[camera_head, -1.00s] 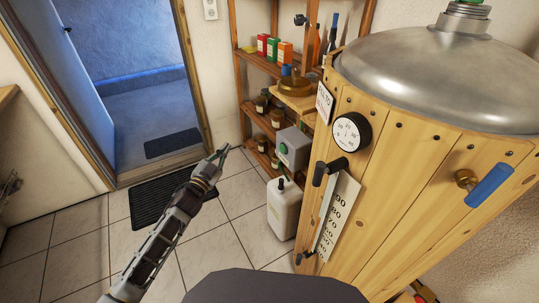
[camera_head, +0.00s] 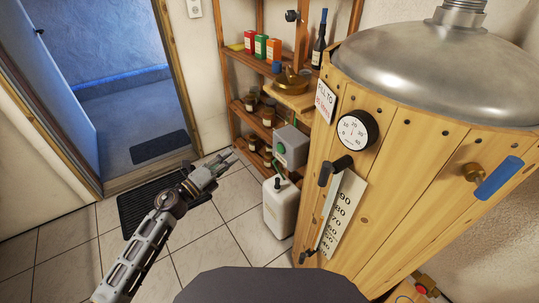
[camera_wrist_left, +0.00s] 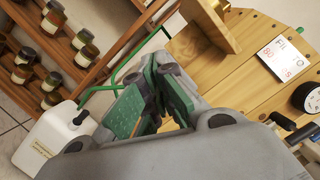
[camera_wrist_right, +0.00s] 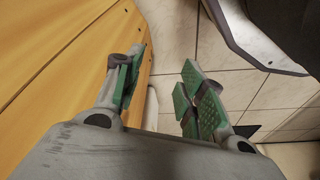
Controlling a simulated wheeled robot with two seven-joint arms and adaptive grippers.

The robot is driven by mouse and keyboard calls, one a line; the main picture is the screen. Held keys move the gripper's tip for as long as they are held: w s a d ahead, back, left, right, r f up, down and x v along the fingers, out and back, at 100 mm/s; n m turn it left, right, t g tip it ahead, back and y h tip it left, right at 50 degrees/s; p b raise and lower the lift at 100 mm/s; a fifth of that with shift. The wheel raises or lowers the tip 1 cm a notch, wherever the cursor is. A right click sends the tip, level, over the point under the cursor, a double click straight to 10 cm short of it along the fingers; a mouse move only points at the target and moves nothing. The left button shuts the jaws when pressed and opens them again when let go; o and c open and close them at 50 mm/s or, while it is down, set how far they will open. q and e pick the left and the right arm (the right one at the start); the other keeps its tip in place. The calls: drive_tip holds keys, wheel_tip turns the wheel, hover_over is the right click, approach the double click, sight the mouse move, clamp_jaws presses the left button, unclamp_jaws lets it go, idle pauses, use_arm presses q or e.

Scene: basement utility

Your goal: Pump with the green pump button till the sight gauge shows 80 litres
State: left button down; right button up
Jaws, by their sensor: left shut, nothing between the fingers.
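The green pump button (camera_head: 281,148) is on a grey box (camera_head: 291,146) beside the wooden-clad tank (camera_head: 390,190). The sight gauge (camera_head: 329,210) on the tank front has a scale plate (camera_head: 343,213) with 90, 80, 70 and lower marks. I cannot read its liquid level. My left gripper (camera_head: 224,164) is shut and empty, left of the grey box and apart from it. It also shows in the left wrist view (camera_wrist_left: 165,95), where I cannot make out the button. My right gripper (camera_wrist_right: 160,92) is open and empty beside planks in the right wrist view.
A white jug (camera_head: 281,208) stands on the tiles below the box, with a green hose (camera_wrist_left: 130,62) above it. Shelves (camera_head: 262,66) with jars and boxes stand behind. A dial (camera_head: 357,130) and blue-handled valve (camera_head: 497,178) are on the tank.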

use_arm(q)
drive_tip(key=shift+s+d+f+m+g+h, duration=0.3)
drive_tip(key=shift+s+d+f+m+g, duration=0.35)
drive_tip(key=shift+m, duration=1.95)
drive_tip(key=shift+s+d+f+m+g+h, duration=0.4)
drive_tip(key=shift+m+g, duration=0.35)
drive_tip(key=shift+m, duration=1.85)
drive_tip(key=shift+s+d+f+m+g+h, duration=0.2)
drive_tip(key=shift+s+d+f+m+g, duration=0.35)
drive_tip(key=shift+m, duration=2.05)
use_arm(e)
drive_tip(key=shift+s+a+r+g, duration=0.15)
drive_tip(key=shift+s+g, duration=0.35)
drive_tip(key=shift+s, duration=0.25)
use_arm(q)
drive_tip(key=shift+s+r, duration=0.1)
drive_tip(key=shift+r, duration=0.05)
drive_tip(key=shift+d, duration=0.1)
approach(280, 149)
drive_tip(key=w+d+f, duration=0.2)
drive_tip(key=w+d, duration=0.1)
drive_tip(key=x, duration=0.3)
drive_tip(key=shift+r, duration=0.1)
use_arm(e)
drive_tip(key=shift+w+r, duration=0.15)
drive_tip(key=shift+r, duration=0.15)
use_arm(q)
drive_tip(key=shift+d, duration=0.1)
use_arm(e)
drive_tip(key=shift+s+f, duration=0.2)
